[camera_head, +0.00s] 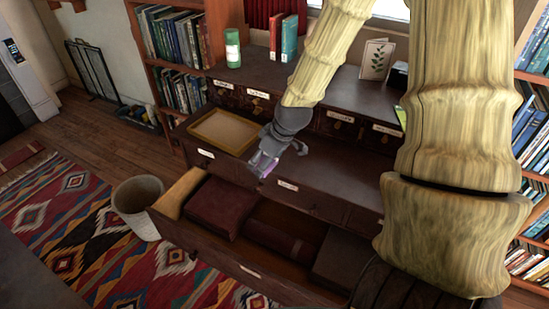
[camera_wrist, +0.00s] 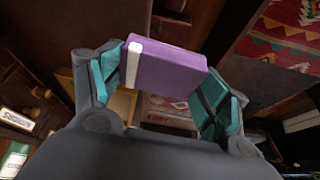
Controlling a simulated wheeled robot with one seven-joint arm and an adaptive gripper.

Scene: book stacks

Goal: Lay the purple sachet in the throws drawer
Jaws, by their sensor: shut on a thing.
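My gripper (camera_head: 280,157) is shut on the purple sachet (camera_wrist: 165,70), a small purple block with a white stripe near one end. In the wrist view the sachet sits between the two teal finger pads. In the head view only a small purple part of the sachet (camera_head: 262,163) shows at the fingers, around the desk's front edge. The wide lower drawer (camera_head: 215,257) is pulled open below and holds folded cloths: a yellow one (camera_head: 181,190), a dark red one (camera_head: 218,206) and darker ones (camera_head: 342,258). Its front label is too small to read.
A yellow-lined wooden tray (camera_head: 225,131) lies on the desk top (camera_head: 335,170), left of my gripper. A green jar (camera_head: 232,48), upright books (camera_head: 289,38) and a leaf card (camera_head: 377,60) stand behind. A waste bin (camera_head: 137,205) stands by the drawer's left end.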

